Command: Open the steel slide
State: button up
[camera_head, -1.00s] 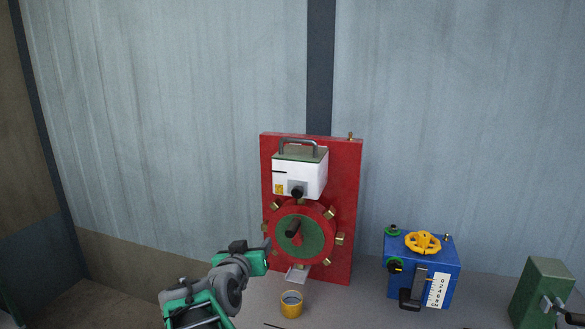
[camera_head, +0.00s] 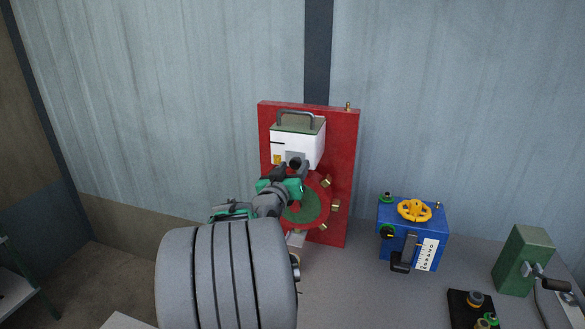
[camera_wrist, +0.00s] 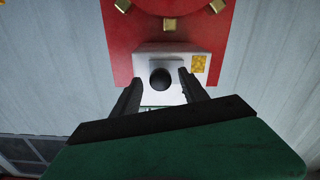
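The steel slide (camera_head: 292,156) is a small grey plate on the front of a white box (camera_head: 311,145) with a grey carrying handle. A round black knob (camera_wrist: 160,78) sticks out of the slide. My gripper (camera_head: 290,171) is in front of the box at the slide's knob. In the wrist view my gripper (camera_wrist: 160,93) is open, with one dark finger on each side of the knob and a gap on both sides. The arm hides part of the slide in the head view, so how far it is open cannot be told.
The white box is on a red upright board (camera_head: 341,150) above a red and green wheel (camera_head: 312,208) with brass blocks. A blue box (camera_head: 425,253) with a yellow handwheel and a green box (camera_head: 524,258) stand to the right on the grey table (camera_head: 370,300).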

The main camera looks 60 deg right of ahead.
grip_shut()
dwell(0.3)
dwell(0.9)
